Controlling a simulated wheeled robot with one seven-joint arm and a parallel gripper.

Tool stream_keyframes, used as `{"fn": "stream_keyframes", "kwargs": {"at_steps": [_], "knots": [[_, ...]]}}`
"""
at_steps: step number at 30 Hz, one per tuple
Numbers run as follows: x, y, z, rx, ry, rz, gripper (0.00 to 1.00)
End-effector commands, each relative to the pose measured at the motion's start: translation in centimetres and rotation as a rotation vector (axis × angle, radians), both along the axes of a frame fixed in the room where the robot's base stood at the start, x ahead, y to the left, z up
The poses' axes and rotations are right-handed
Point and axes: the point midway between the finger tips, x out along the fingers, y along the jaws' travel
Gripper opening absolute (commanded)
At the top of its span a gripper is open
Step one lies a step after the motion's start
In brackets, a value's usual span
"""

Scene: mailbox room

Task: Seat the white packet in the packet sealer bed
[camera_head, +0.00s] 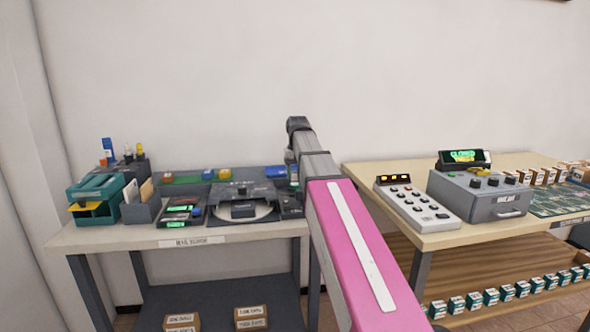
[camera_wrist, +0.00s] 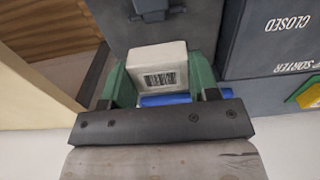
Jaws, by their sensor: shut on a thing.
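The white packet (camera_wrist: 160,75) shows in the wrist view, a small white block with a black barcode on the face towards me. My gripper (camera_wrist: 157,68) has green fingers on both sides of the packet and is shut on it. A blue strip (camera_wrist: 165,99) shows just below the packet. In the head view my arm reaches towards the gap between the two tables, and its far end hides the packet. I cannot tell for certain which machine is the packet sealer; its bed is not clearly visible.
A grey machine (camera_head: 242,203) with a round plate stands on the left table (camera_head: 130,238), near a teal box (camera_head: 95,202). A keypad unit (camera_head: 417,203) and a grey box with knobs (camera_head: 480,197) stand on the right table (camera_head: 440,237). A dark panel (camera_wrist: 285,35) reads "CLOSED".

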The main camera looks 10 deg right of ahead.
Motion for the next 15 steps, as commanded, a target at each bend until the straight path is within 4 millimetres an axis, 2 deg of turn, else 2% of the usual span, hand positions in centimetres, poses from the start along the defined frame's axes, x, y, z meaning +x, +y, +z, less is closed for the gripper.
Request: {"fn": "stream_keyframes", "kwargs": {"at_steps": [8,15], "knots": [[-0.1,0.0,-1.1,0.000,0.001,0.000,0.31],[-0.1,0.0,-3.1,0.000,0.001,0.000,0.31]]}}
